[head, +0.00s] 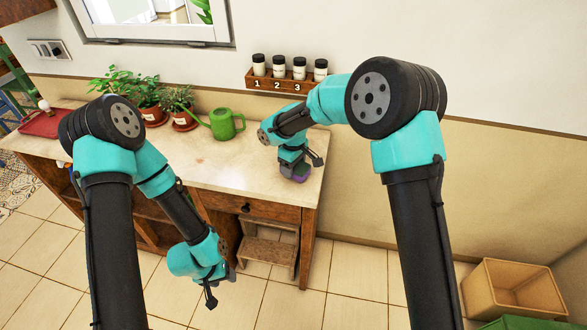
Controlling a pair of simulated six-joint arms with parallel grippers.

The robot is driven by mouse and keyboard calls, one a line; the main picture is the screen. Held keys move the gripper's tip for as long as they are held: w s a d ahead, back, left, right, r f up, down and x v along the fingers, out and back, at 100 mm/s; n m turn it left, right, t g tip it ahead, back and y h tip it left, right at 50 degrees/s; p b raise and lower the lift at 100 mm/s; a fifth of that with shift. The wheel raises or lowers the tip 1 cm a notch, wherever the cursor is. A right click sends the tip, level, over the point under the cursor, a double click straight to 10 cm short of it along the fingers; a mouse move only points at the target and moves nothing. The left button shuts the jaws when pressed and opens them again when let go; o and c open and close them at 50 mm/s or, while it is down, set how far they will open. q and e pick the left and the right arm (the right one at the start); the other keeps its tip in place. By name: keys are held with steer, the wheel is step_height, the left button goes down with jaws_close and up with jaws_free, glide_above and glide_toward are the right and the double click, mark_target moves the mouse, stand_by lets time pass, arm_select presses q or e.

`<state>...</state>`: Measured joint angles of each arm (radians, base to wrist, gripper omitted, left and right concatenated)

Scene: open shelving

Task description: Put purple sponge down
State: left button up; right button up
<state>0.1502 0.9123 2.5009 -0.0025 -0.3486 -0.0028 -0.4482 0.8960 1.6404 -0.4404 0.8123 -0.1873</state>
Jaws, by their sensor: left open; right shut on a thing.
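The purple sponge (302,179) shows as a small purple patch under my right gripper (300,172), at the right end of the counter. My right gripper points down and is shut on the sponge, which is mostly hidden by the gripper. The sponge is at or just above the counter top (245,170); I cannot tell whether it touches. My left gripper (222,288) is open and empty, low in front of the counter over the tiled floor.
A green watering can (224,124) and potted plants (150,110) stand along the counter's back. A red tray (45,123) lies at the left end. A numbered rack of jars (285,82) is on the wall. A step stool (270,250) and a cardboard box (515,290) are on the floor.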

steer(key=shift+f, duration=0.7)
steer(key=shift+f, duration=0.15)
steer(key=o, duration=1)
steer(key=shift+c, duration=0.2)
step_height(320, 180, up, 12)
steer(key=shift+r, duration=0.15)
